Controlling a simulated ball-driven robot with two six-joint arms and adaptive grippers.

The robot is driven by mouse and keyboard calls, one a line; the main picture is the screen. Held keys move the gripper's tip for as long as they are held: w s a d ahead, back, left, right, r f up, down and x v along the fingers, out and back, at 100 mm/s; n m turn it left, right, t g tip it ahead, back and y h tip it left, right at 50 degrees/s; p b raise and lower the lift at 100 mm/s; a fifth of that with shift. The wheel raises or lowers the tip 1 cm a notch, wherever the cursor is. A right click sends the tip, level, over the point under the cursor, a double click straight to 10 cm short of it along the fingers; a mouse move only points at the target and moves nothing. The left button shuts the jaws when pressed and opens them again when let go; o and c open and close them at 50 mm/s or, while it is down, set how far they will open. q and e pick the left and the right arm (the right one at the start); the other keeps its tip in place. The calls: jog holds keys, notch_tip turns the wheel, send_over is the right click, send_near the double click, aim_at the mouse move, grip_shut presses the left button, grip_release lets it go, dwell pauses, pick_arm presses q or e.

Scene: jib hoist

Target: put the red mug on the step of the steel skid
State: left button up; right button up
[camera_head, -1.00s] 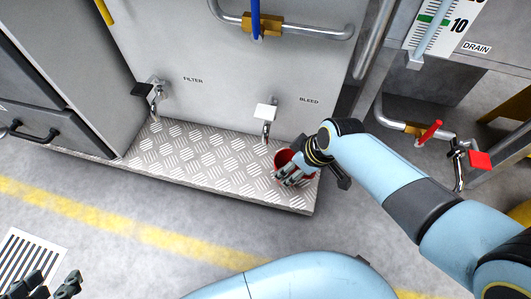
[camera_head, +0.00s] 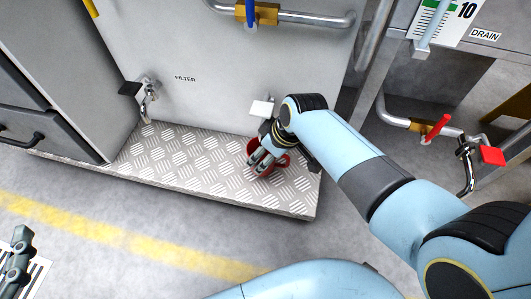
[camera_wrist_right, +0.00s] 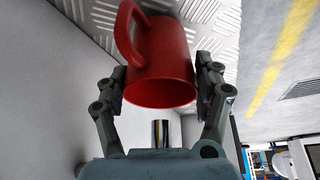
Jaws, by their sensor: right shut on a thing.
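The red mug (camera_head: 284,161) is at the right part of the diamond-plate step (camera_head: 180,160) of the steel skid, partly hidden by my right gripper (camera_head: 261,163). In the right wrist view the mug (camera_wrist_right: 165,65) sits between the two fingers of my right gripper (camera_wrist_right: 165,85), with its handle to the left and the step plate behind it. The gripper is shut on the mug. Whether the mug's base touches the plate I cannot tell. My left gripper (camera_head: 18,262) shows only partly at the lower left edge, away from the step, and its opening is unclear.
The skid's grey panel (camera_head: 210,60) rises behind the step. A red-handled tap (camera_head: 490,156) is at the right. The left part of the step is clear.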

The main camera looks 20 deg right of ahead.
pick_arm(q)
jog(key=shift+w+r, duration=0.3)
jog(key=shift+r, duration=0.15)
jog(key=shift+w+d+r+t, duration=0.1)
jog(key=shift+w+r+t, duration=0.1)
jog(key=shift+r+t, duration=0.2)
pick_arm(e)
jog(key=shift+f, duration=0.3)
